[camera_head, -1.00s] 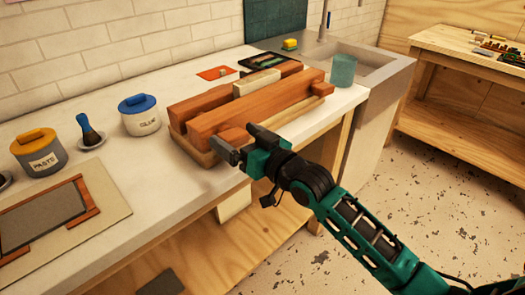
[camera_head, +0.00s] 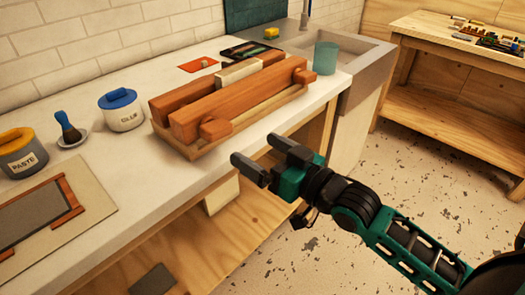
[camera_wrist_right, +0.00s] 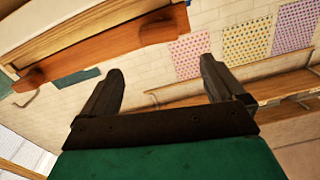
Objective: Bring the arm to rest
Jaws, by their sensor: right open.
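My right gripper (camera_head: 262,160) is open and empty, just off the front edge of the white counter (camera_head: 130,190). Its two dark fingers also show spread apart, with nothing between them, in the right wrist view (camera_wrist_right: 160,90). It is apart from the wooden press (camera_head: 240,100), which has reddish beams with round-ended pegs and stands on the counter behind it. My left gripper is not in view.
On the counter are a glue jar (camera_head: 122,112), a brush (camera_head: 69,130) on a small dish, a paste jar (camera_head: 20,152), a framed grey panel (camera_head: 35,210) and a teal cup (camera_head: 326,58). A sink (camera_head: 360,65) is behind right. Open floor (camera_head: 400,170) lies at the right.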

